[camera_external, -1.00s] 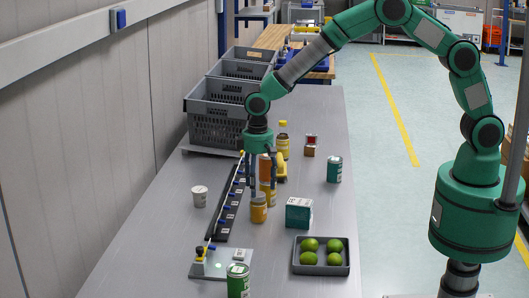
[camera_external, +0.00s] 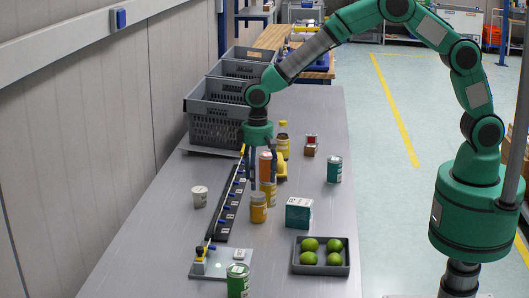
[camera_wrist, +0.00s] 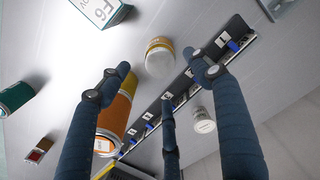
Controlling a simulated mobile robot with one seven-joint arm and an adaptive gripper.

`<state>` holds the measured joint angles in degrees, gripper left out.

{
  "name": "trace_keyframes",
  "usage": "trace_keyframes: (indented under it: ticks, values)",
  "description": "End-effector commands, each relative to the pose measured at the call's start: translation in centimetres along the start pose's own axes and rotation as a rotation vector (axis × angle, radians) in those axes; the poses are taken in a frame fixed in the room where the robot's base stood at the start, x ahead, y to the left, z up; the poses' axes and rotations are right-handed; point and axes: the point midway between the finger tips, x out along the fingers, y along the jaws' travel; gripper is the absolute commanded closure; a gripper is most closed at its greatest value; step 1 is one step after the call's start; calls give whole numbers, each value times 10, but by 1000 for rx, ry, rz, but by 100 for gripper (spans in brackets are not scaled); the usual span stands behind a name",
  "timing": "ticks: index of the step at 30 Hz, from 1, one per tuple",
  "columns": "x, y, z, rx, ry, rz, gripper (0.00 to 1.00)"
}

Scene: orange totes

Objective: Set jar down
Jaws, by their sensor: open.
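A jar (camera_external: 258,208) with orange-yellow contents and a pale lid stands upright on the grey table, left of the teal box. It also shows in the wrist view (camera_wrist: 158,60), beyond my fingertips, with a gap around it. My gripper (camera_external: 259,185) points down just above and behind the jar. Its fingers are spread and hold nothing in the wrist view (camera_wrist: 163,85).
An orange can (camera_external: 265,166) and a yellow bottle (camera_external: 283,140) stand close to my gripper. A black strip with blue clips (camera_external: 228,210) runs on the left, beside a white cup (camera_external: 199,197). The teal box (camera_external: 299,212) and a tray (camera_external: 320,269) of green fruit stand at right.

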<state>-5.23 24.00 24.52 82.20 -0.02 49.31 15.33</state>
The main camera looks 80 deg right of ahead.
Motion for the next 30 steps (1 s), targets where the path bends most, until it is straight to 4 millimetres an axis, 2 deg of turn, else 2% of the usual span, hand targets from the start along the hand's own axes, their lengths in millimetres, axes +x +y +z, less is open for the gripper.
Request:
trace_keyframes:
  ticks: [5, 11, 14, 20, 30]
  values:
    - [-4, 1, 1, -1, 3, -1, 36]
    - [-31, 5, 9, -6, 22, -6, 36]
    - [-56, 10, 18, -12, 39, -10, 36]
    - [-118, 24, 47, -28, 86, -21, 36]
    - [-212, 54, 117, -59, 170, -35, 36]
